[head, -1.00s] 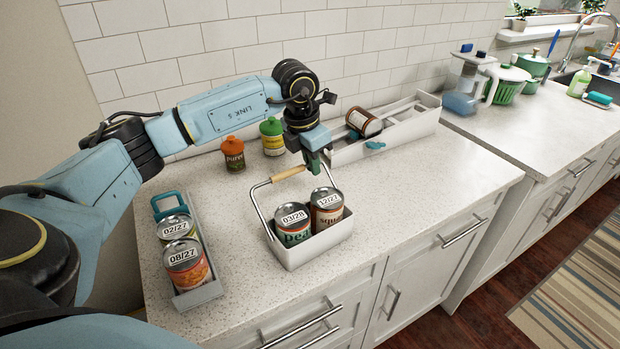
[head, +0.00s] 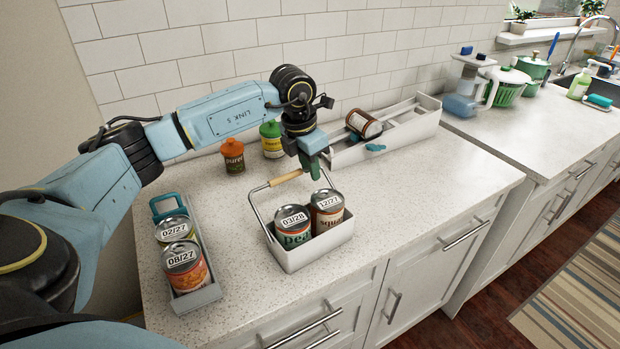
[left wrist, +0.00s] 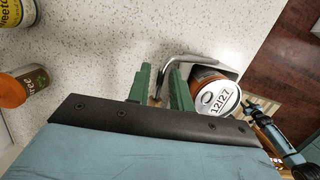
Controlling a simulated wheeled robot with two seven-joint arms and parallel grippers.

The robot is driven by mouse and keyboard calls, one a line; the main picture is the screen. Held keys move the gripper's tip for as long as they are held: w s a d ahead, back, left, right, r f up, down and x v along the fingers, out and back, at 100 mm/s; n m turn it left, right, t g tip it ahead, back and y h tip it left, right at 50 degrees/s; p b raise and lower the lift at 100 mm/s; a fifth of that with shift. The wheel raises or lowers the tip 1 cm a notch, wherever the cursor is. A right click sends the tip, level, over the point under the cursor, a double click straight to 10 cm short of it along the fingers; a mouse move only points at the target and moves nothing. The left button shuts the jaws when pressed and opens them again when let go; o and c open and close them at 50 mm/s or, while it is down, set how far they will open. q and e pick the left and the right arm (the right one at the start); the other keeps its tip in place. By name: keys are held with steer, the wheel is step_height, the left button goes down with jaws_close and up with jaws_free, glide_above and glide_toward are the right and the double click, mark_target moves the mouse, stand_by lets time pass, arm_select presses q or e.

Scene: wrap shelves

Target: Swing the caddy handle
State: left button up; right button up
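My left gripper (head: 314,174) points down just right of the wooden grip, above the caddy's back edge. In the left wrist view its green fingers (left wrist: 158,92) are apart. The handle wire (left wrist: 180,60) runs by the right finger, and a bit of brown shows between the fingers; whether they touch the handle I cannot tell.
A tray (head: 198,297) with two cans stands at left. Orange (head: 232,158) and green-lidded (head: 271,141) containers stand at the back. A long white holder (head: 412,128) with a lying can (head: 363,124) is at back right. The counter right of the caddy is clear.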

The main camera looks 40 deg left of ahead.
arm_select(q)
steer(key=shift+r+p, duration=2.55)
steer(key=shift+r, duration=0.9)
steer(key=shift+d, duration=0.1)
